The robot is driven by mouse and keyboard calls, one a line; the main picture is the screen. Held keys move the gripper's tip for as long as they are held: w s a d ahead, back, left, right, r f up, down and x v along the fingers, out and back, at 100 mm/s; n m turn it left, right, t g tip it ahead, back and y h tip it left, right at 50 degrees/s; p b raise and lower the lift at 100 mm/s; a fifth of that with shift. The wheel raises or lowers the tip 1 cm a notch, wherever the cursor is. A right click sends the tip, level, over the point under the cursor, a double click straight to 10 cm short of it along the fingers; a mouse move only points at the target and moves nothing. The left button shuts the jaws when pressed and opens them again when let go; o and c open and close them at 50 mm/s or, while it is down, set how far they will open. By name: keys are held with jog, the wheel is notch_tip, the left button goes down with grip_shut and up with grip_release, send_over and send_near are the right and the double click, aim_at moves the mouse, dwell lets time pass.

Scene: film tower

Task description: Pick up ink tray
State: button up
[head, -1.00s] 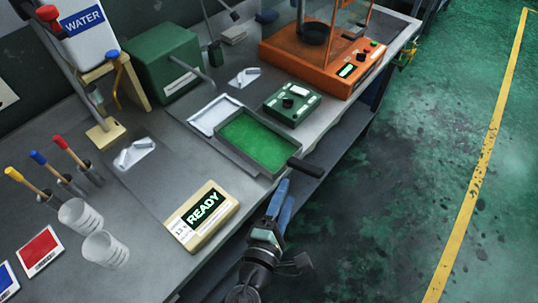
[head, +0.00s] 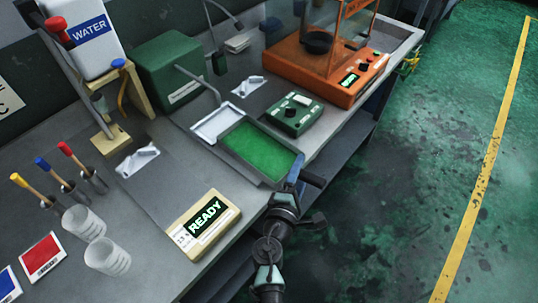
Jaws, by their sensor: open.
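The ink tray (head: 262,152) is a shallow grey pan with a green floor and a dark handle (head: 314,179) on its right, at the bench's front edge. My gripper (head: 296,170) has blue fingers and is at the tray's right corner, beside the handle. It is open. The fingertips overlap the tray's rim and the handle's base in this view, and I cannot tell whether they touch. The handle's inner end is partly hidden behind the fingers.
A READY display box (head: 206,224) stands left of my arm. A green control box (head: 291,115) and an orange machine (head: 328,62) stand behind the tray. White beakers (head: 107,256) are at the left. The green floor (head: 430,170) right of the bench is clear.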

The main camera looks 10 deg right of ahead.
jog(key=shift+c, duration=0.3)
grip_shut()
jog(key=shift+r, duration=0.1)
dwell(1.0)
